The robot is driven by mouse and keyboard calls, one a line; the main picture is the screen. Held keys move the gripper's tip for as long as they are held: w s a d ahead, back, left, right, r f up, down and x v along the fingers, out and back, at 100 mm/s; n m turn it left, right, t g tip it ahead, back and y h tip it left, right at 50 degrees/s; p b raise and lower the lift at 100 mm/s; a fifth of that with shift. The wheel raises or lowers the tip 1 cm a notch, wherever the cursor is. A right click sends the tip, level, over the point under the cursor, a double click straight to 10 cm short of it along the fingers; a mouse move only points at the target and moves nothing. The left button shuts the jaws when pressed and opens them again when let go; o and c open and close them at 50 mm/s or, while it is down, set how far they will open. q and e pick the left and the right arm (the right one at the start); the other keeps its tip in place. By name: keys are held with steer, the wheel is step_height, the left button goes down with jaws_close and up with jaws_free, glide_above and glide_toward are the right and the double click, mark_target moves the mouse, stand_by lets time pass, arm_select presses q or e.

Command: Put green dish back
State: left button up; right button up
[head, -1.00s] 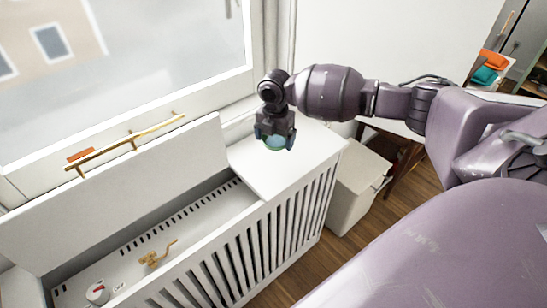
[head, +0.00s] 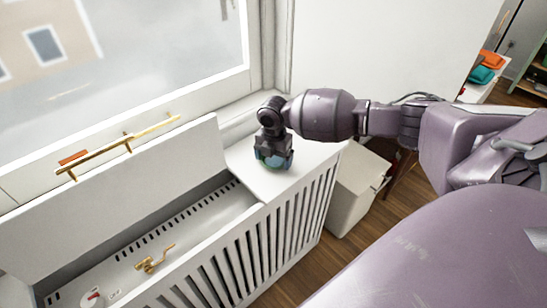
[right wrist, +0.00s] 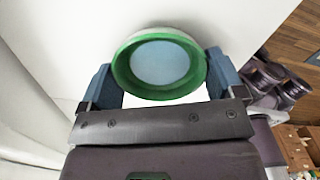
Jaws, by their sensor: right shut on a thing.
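The green dish (right wrist: 121,67) is round, with a green rim and a pale blue inside. It sits between the two blue fingers of my right gripper (right wrist: 160,82) in the right wrist view. In the head view my right gripper (head: 273,160) is shut on the dish, low over the white top (head: 244,176) of the slatted radiator cover by the window. The gripper mostly hides the dish there. I cannot tell whether the dish touches the top. My left gripper is not in view.
The cover's left lid (head: 125,205) stands raised, showing an open trough (head: 165,228) with a brass valve (head: 153,260) and a red-and-white knob (head: 92,298). A white bin (head: 352,190) stands right of the cover. Orange and teal items (head: 481,75) lie at far right.

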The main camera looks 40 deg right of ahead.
mark_target(274, 162)
steer(key=shift+f, duration=0.15)
steer(key=o, duration=0.8)
steer(key=shift+r, duration=0.4)
step_height(274, 162, up, 12)
steer(key=shift+f+p, duration=0.25)
steer(key=shift+p, duration=0.85)
steer(key=shift+f, duration=0.1)
